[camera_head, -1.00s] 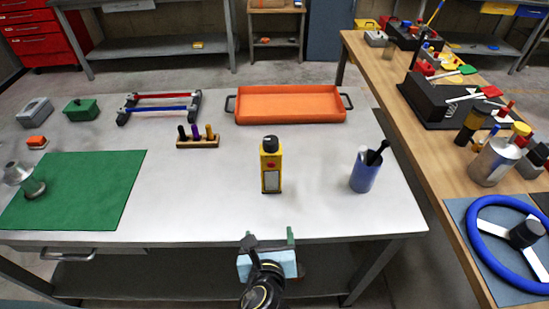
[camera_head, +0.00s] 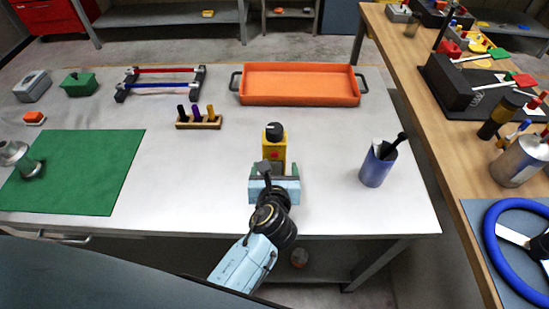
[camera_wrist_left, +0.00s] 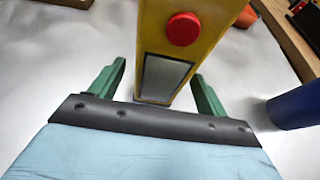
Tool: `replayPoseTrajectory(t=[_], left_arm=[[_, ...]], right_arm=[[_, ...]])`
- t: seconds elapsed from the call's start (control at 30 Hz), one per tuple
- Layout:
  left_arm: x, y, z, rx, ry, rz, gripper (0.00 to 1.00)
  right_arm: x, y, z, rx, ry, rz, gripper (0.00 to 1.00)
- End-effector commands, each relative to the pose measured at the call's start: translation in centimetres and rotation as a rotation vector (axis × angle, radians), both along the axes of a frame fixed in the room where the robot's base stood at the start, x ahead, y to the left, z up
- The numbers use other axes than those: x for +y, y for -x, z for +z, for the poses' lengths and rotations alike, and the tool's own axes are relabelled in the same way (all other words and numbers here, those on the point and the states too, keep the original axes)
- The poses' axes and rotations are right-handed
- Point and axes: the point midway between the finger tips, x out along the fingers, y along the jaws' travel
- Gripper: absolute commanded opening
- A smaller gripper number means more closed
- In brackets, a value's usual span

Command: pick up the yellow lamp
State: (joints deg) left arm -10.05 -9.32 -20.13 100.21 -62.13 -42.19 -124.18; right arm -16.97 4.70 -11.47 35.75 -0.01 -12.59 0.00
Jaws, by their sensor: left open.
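The yellow lamp (camera_head: 273,152), with a dark knob on top and a red button, stands upright on the grey table. In the head view my left gripper (camera_head: 274,172) is right in front of it and hides its lower part. In the left wrist view the lamp (camera_wrist_left: 190,50) rises close ahead, its red button and pale panel facing me. The green fingers of the left gripper (camera_wrist_left: 158,88) are open, one on each side of the lamp's lower part, with visible gaps. My right gripper is in neither view.
A blue cup (camera_head: 377,165) with dark-handled tools stands to the right of the lamp; it also shows in the left wrist view (camera_wrist_left: 297,107). An orange tray (camera_head: 300,98) and a small wooden rack (camera_head: 198,124) are behind. A green mat (camera_head: 75,172) lies left. Table between is clear.

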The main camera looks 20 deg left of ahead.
Motion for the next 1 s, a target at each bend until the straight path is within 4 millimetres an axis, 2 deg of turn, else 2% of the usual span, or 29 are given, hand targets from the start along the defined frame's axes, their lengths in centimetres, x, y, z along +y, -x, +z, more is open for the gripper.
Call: replayPoseTrajectory(t=[0.1, 0.2, 0.53, 0.9, 1.0], left_arm=[[0.6, -1.9, -0.6, -0.001, 0.001, 0.003, 0.76], [0.9, -2.9, -1.1, 0.000, 0.001, 0.001, 0.76], [1.1, -3.5, -1.2, 0.000, 0.000, 0.001, 0.75], [1.1, -3.4, -1.2, 0.000, 0.000, 0.001, 0.27], [1.1, -3.5, -1.1, -0.003, 0.000, 0.000, 0.17]], right_arm=[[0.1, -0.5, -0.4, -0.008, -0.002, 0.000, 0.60], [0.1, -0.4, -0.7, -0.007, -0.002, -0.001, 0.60], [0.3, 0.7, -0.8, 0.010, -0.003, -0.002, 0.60], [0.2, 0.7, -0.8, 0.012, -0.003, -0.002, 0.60], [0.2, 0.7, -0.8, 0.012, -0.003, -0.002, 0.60]])
